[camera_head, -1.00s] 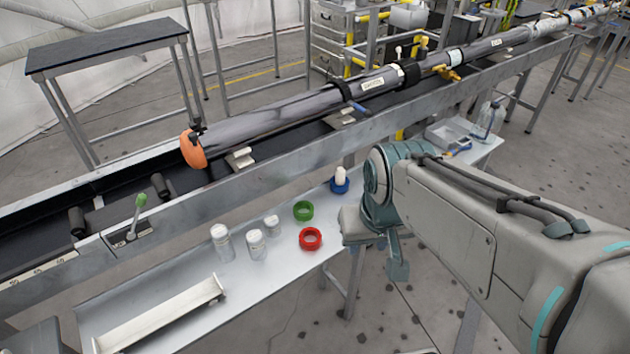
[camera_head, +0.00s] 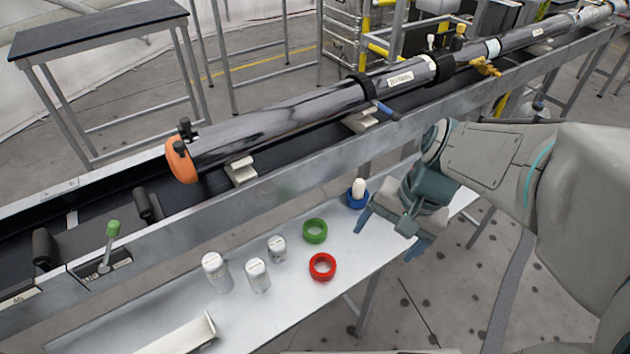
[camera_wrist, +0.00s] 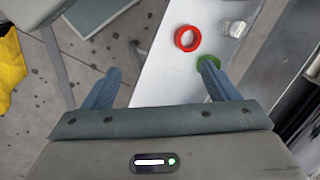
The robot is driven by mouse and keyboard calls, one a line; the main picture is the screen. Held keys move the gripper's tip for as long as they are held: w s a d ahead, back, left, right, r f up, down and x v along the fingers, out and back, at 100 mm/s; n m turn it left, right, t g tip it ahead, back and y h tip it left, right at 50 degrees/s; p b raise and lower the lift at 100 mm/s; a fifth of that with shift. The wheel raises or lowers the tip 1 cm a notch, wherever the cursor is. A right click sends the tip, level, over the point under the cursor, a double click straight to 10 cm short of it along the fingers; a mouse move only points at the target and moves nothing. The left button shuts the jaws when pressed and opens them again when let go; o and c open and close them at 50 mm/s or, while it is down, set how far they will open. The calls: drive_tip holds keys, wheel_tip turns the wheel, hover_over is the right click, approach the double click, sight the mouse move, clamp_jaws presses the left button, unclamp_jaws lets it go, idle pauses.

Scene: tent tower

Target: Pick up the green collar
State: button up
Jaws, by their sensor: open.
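The green collar (camera_head: 315,231) is a ring lying on the metal side shelf (camera_head: 290,312). In the wrist view the green collar (camera_wrist: 208,63) shows near the tip of my right-hand finger, which partly covers it. My gripper (camera_head: 385,240) is open and empty, to the right of the green collar and apart from it in the head view. In the wrist view my gripper (camera_wrist: 160,75) has its two blue-grey fingers spread wide, with the shelf edge and floor between them.
A red collar (camera_head: 322,267) lies close in front of the green one. Several white-lidded jars (camera_head: 257,275) stand to the left. A blue-based item with a white top (camera_head: 358,192) stands behind my gripper. The conveyor rail (camera_head: 250,192) with a long dark tube (camera_head: 290,115) runs behind the shelf.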

drive_tip(key=w+f+m+t+y+b, duration=0.1)
drive_tip(key=w+f+m+y+b, duration=0.2)
drive_tip(key=w+f+m+b, duration=0.1)
drive_tip(key=w+f+m+y+b, duration=0.3)
drive_tip(key=w+f+m, duration=0.1)
drive_tip(key=f+m, duration=0.2)
drive_tip(key=w+f+m+t+y+b, duration=0.1)
drive_tip(key=w+f+m+y+b, duration=0.3)
drive_tip(key=w+f, duration=0.1)
drive_tip(key=shift+d+f+m+t+b, duration=0.3)
drive_tip(key=shift+d+f+m+b, duration=0.1)
drive_tip(key=shift+f, duration=0.3)
drive_tip(key=shift+w+a+f, duration=0.1)
drive_tip(key=shift+w+f, duration=0.1)
drive_tip(key=shift+w, duration=0.05)
drive_tip(key=b, duration=0.2)
approach(307, 228)
drive_tip(key=shift+s+a+f, duration=0.45)
drive_tip(key=shift+a+f, duration=0.05)
drive_tip(key=shift+a, duration=0.05)
drive_tip(key=x, duration=0.2)
drive_tip(key=w+b+x, duration=0.1)
drive_tip(key=x, duration=0.2)
drive_tip(key=shift+r, duration=0.2)
drive_tip(key=c, duration=1.1)
drive_tip(key=shift+r, duration=0.1)
